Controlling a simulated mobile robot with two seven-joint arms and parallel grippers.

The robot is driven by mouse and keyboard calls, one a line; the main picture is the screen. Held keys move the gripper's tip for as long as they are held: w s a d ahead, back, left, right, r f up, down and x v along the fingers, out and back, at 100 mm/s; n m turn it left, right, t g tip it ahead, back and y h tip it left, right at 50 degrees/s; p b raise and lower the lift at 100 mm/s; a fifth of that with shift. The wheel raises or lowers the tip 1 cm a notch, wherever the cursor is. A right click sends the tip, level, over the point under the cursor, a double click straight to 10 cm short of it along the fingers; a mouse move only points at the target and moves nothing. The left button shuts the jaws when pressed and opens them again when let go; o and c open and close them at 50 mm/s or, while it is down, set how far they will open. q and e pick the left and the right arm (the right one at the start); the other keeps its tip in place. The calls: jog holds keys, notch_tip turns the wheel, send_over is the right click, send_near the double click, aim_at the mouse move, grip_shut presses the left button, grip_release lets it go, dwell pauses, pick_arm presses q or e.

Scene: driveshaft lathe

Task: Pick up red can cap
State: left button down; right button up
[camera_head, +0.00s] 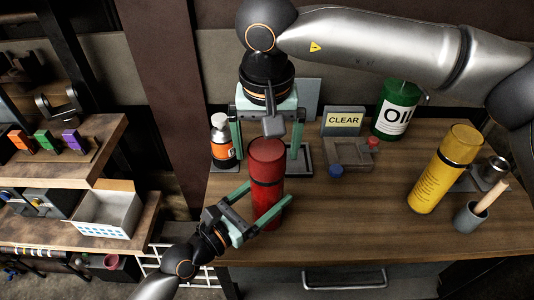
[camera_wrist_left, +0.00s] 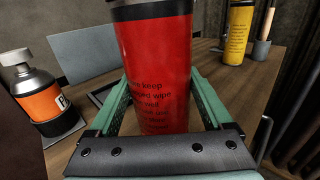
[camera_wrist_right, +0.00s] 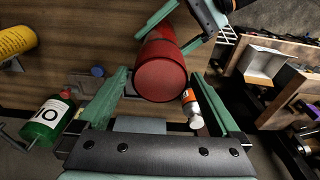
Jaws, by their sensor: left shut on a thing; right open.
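The red can (camera_head: 265,212) stands upright at the front left of the wooden table, with a dark band below its red cap (camera_head: 266,154). My left gripper (camera_head: 265,198) is shut on the can body from the front left; the left wrist view shows the printed red body (camera_wrist_left: 158,75) between its fingers. The cap is out of that view's top. My right gripper (camera_head: 266,138) points down above the can, open and empty. In the right wrist view the cap's round top (camera_wrist_right: 161,80) lies between its spread fingers, and I cannot tell whether either touches it.
An orange-labelled bottle (camera_head: 222,142) stands close left of the can. A CLEAR sign (camera_head: 343,121), a tray with red and blue knobs (camera_head: 349,154), a green OIL can (camera_head: 396,110), a yellow can (camera_head: 444,170) and a grey cup (camera_head: 469,218) are to the right. The table's front middle is free.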

aim_at(267, 148)
pick_arm(q)
jog(key=shift+s+f, duration=0.1)
jog(key=shift+f, duration=0.3)
pick_arm(e)
notch_tip(267, 148, down, 2)
jog(key=shift+w, duration=0.15)
jog(key=c, duration=1)
notch_tip(267, 148, up, 10)
jog(key=shift+r, duration=0.1)
jog(key=shift+c, duration=0.2)
pick_arm(q)
jog(key=shift+c, duration=1.2)
grip_release()
jog(key=shift+o, duration=1.2)
jog(key=shift+r, duration=0.2)
jog(key=shift+r, duration=0.1)
